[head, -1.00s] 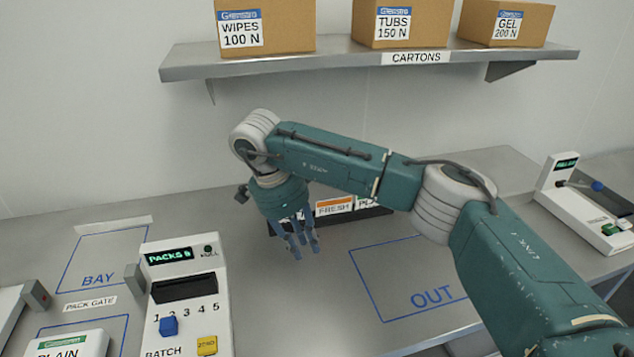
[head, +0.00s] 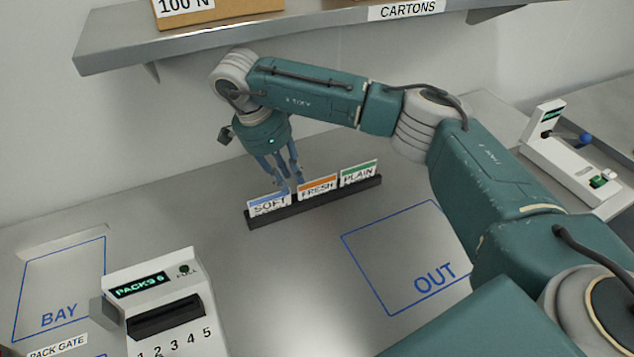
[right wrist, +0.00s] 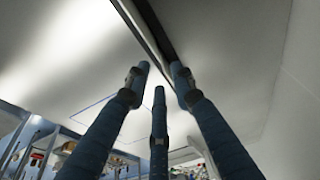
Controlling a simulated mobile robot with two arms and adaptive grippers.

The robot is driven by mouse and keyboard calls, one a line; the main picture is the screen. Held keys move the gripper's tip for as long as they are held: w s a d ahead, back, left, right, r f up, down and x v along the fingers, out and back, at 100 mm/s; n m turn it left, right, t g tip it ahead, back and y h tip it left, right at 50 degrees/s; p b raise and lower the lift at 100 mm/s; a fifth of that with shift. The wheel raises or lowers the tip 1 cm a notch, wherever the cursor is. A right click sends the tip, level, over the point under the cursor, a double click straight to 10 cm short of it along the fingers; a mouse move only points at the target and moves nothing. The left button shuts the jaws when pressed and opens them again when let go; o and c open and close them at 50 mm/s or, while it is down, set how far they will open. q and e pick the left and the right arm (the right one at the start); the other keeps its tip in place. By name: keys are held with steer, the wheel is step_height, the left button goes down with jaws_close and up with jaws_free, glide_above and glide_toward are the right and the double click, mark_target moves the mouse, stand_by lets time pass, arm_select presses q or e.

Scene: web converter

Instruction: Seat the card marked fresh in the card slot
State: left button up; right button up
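The fresh card (head: 317,187), white with an orange band, stands upright in the dark card rack (head: 318,208), between the soft card (head: 268,204) with a blue band and the plain card (head: 358,174) with a green band. My right gripper (head: 284,186) points down at the soft card's end of the rack, just left of the fresh card. Its fingers are spread with nothing between them, as the right wrist view (right wrist: 160,80) also shows. A dark slot (head: 166,317) is in the white counter unit (head: 150,265) at lower left, empty. My left gripper is out of view.
A shelf (head: 290,32) with a carton (head: 215,8) hangs on the wall behind my right arm. The blue OUT outline (head: 365,277) and BAY outline (head: 62,287) are bare. A white lever unit (head: 570,165) stands at right.

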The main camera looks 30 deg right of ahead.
mark_target(316, 182)
steer(key=d+p, duration=0.1)
steer(key=d, duration=0.4)
steer(key=shift+p, duration=0.4)
steer(key=shift+d, duration=0.35)
steer(key=p+x, duration=0.2)
steer(key=x, duration=0.3)
steer(key=shift+f, duration=0.1)
steer(key=shift+f+b, duration=0.25)
steer(key=shift+b, duration=0.15)
jaws_close()
